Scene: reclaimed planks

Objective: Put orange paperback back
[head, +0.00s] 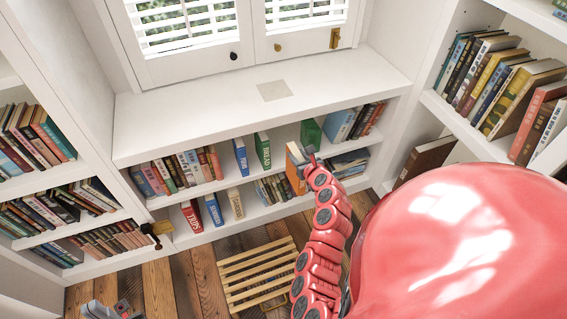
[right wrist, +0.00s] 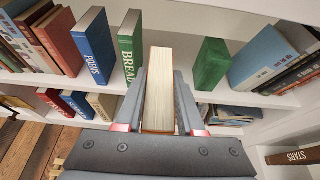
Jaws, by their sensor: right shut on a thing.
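The orange paperback (head: 294,168) is upright at the front of the upper shelf (head: 223,182) under the window seat. In the right wrist view the orange paperback (right wrist: 158,88) shows its pale page edges, with thin orange cover edges. My right gripper (right wrist: 159,110) is shut on it, one finger on each side. In the head view my right gripper (head: 309,160) is at the book, partly hidden by it and the arm. The book is between a green BREAD book (right wrist: 130,45) and another green book (right wrist: 211,63). My left gripper (head: 112,311) is low at the bottom left, cut by the frame edge.
A blue book (head: 240,156) stands left of the BREAD book. Leaning books (head: 355,121) fill the shelf's right end. The lower shelf holds more books (head: 272,190). A slatted wooden stool (head: 258,270) stands on the plank floor. The window seat top (head: 190,105) is mostly bare.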

